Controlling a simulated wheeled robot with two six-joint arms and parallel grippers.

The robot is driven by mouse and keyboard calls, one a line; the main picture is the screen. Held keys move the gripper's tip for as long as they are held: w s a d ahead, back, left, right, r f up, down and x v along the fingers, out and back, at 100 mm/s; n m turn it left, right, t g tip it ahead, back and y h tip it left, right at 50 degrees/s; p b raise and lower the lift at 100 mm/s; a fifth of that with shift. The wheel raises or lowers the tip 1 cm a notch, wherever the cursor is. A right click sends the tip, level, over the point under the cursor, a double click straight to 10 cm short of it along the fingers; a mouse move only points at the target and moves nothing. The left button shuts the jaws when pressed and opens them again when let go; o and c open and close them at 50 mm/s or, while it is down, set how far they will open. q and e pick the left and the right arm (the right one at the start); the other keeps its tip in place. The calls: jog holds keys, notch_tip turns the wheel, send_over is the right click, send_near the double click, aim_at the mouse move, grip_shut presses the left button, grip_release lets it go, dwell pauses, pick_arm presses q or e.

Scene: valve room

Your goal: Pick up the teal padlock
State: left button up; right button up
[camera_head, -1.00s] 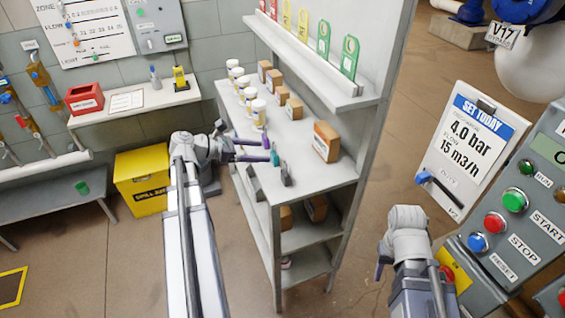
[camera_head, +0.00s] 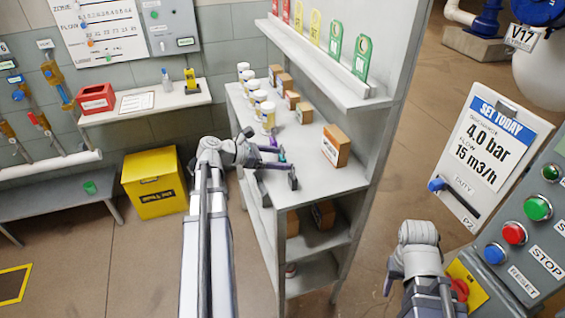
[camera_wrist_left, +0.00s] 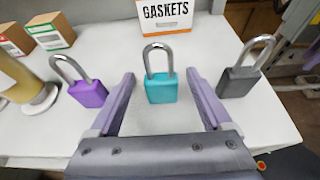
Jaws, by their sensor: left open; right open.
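The teal padlock (camera_wrist_left: 161,90) stands upright on the white shelf unit's top, its shackle (camera_wrist_left: 158,52) pointing up and away. It also shows small in the head view (camera_head: 282,156), partly hidden by my gripper. My left gripper (camera_wrist_left: 162,78) is open, with one finger on each side of the teal padlock and a visible gap on both sides. A purple padlock (camera_wrist_left: 88,92) stands just outside the left finger. A dark grey padlock (camera_wrist_left: 238,82) stands just outside the right finger. My right gripper (camera_head: 393,274) is open and empty, away from the shelf.
White-lidded jars (camera_head: 268,116) and small boxes stand farther back on the shelf top (camera_head: 305,178). An orange-fronted gaskets box (camera_head: 336,146) stands beyond the padlocks. A ledge (camera_head: 325,62) with coloured tags runs above. A control panel (camera_head: 520,225) stands at right.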

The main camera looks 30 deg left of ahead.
aim_at(291, 160)
pick_arm(q)
jog(key=b+x, duration=0.1)
jog(key=x, duration=0.2)
jog(key=shift+w+d+f, duration=0.1)
jog(key=shift+d, duration=0.05)
grip_shut()
dwell(0.5)
